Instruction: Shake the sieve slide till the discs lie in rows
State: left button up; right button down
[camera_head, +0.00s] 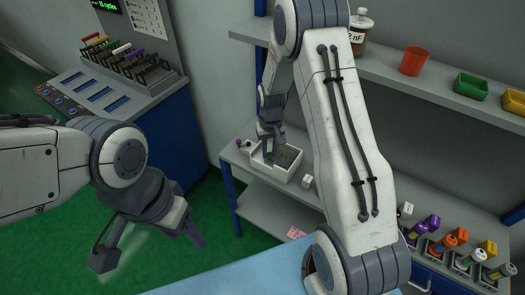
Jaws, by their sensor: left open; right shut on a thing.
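A white open-topped box (286,174) with a grey interior, apparently the sieve slide, stands on the grey bench below the shelf. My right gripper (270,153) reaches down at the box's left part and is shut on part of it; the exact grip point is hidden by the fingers. Small dark and greenish marks show inside, but I cannot make out single discs or how they lie. My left gripper (151,247) is open and empty, low in front of the bench, above the green floor, with its fingers wide apart.
A machine (125,85) with coloured handles stands at left. The shelf above holds a jar (360,30), a red cup (413,61) and a green bin (470,86). A small white block (307,182) sits beside the box.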

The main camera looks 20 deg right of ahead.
aim_at(272, 161)
jog(key=shift+s+d, duration=0.4)
jog(key=shift+s, duration=0.25)
jog(key=shift+w+d, duration=0.1)
jog(key=c, duration=0.8)
grip_release()
jog(key=shift+o, duration=0.6)
jog(key=shift+w+a+r, duration=0.15)
jog(key=shift+a+r, duration=0.05)
jog(key=shift+r, duration=0.1)
pick_arm(q)
jog(key=shift+s+d+f+b, duration=0.1)
jog(key=shift+d+f+b, duration=0.2)
jog(key=shift+f+b, duration=0.45)
pick_arm(e)
notch_tip(272, 161, up, 10)
